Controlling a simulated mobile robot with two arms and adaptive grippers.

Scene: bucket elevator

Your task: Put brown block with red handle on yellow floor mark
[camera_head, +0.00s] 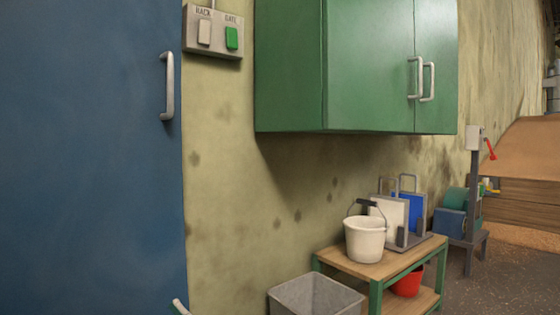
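I see no brown block with a red handle and no yellow floor mark in the head view. A red lever (490,149) shows at the right on a grey post (475,190), but I cannot see a brown block attached to it.
A blue door (90,150) fills the left. A green wall cabinet (370,70) hangs above a low bench (372,268) with a white bucket (365,240). A red bucket (407,284) is below. A grey bin (315,296) stands in front. Floor at lower right is clear.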

